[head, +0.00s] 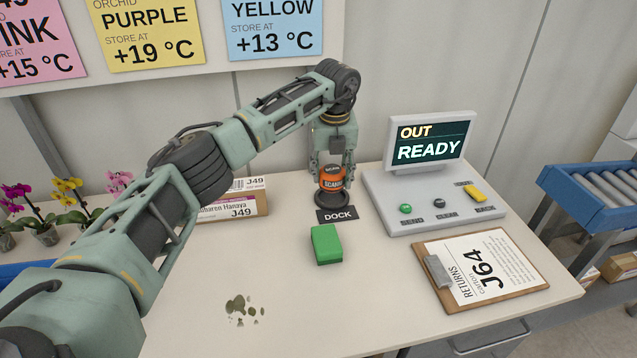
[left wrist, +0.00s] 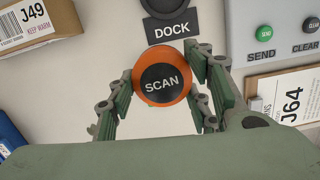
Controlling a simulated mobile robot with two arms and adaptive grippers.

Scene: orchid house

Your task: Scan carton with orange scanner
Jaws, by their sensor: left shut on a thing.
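My left gripper (head: 333,172) is shut on the orange scanner (head: 332,180), with a finger on each side of it. In the left wrist view the scanner (left wrist: 162,80) faces up with its black SCAN button, and my left gripper (left wrist: 165,95) closes around its sides. The dark round dock (head: 336,200) shows below the scanner in the head view; in the wrist view it appears apart from the scanner. A carton (head: 245,205) marked J49 lies at the back left, partly behind my arm; its label (left wrist: 28,20) shows in the wrist view. My right gripper is out of view.
A console (head: 425,205) with a screen reading OUT READY stands right of the dock. A clipboard (head: 483,268) marked J64 lies at the right. A green block (head: 326,244) and dark crumbs (head: 240,308) are on the table. Orchids (head: 72,200) stand far left; a roller conveyor (head: 600,190) far right.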

